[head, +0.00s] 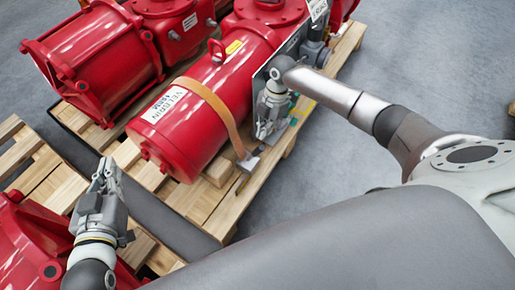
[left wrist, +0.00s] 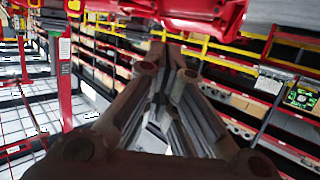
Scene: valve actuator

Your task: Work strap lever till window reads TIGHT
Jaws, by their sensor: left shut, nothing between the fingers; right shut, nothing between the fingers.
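A red valve actuator (head: 190,125) lies on a wooden pallet, with an orange strap (head: 222,108) over its body. A small grey metal piece (head: 248,162) sits at the strap's lower end, by the pallet edge; I cannot make out a lever or a window reading on it. My right gripper (head: 264,134) is shut and empty, pointing down just above and right of this piece, apart from it. My left gripper (head: 108,168) is shut and empty, left of the actuator and well away from the strap. Its fingers (left wrist: 172,75) also show in the left wrist view.
Another red actuator (head: 95,60) stands behind on the left, and part of a third (head: 25,245) is at the lower left. Bare pallet slats (head: 205,205) lie in front of the strapped one. Grey floor (head: 330,170) is open to the right. Shelving (left wrist: 240,100) fills the left wrist background.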

